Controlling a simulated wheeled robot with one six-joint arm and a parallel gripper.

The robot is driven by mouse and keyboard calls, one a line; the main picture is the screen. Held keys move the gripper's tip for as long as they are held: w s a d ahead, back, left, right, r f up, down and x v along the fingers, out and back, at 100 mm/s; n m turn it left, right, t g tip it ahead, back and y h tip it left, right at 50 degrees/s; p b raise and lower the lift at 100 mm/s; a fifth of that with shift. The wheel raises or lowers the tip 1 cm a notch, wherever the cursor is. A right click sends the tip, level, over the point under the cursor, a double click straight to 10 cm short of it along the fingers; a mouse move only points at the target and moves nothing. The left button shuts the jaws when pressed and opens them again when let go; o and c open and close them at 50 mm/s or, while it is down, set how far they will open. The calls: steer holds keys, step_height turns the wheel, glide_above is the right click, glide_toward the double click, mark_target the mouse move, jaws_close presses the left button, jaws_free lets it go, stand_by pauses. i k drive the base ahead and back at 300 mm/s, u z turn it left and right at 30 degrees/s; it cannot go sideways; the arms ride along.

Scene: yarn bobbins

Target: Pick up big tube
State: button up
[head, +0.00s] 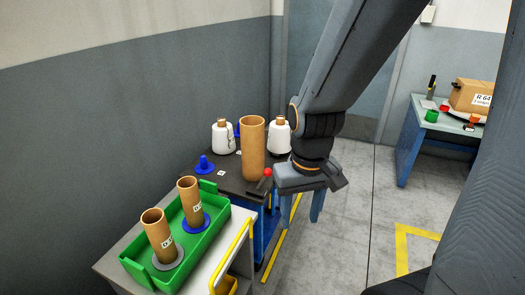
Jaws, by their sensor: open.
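The big tube (253,150) is a tall brown cardboard cylinder standing upright on a dark-topped table (234,186). It is the largest tube in view, and its open top shows. My gripper (301,215) points down to the right of the tube, beside the table's right side. Its two fingers are spread apart with nothing between them. The gripper looks apart from the tube, but its exact depth is hard to judge.
A red knob (267,172) is close to the tube. A green tray (213,246) with two smaller tubes (190,200) and (158,235) stands in front.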

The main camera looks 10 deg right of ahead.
mark_target(252, 127)
steer(key=z, duration=0.3)
steer(key=k, duration=0.45)
steer(key=z, duration=1.05)
steer(key=k, duration=0.9)
steer(key=z, duration=0.5)
steer(key=i, duration=1.45)
steer(key=u, duration=0.55)
steer(key=i, duration=1.6)
steer(key=u, duration=1.35)
steer(key=i, duration=0.85)
steer(key=u, duration=1.45)
steer(key=i, duration=0.4)
steer(key=u, duration=0.3)
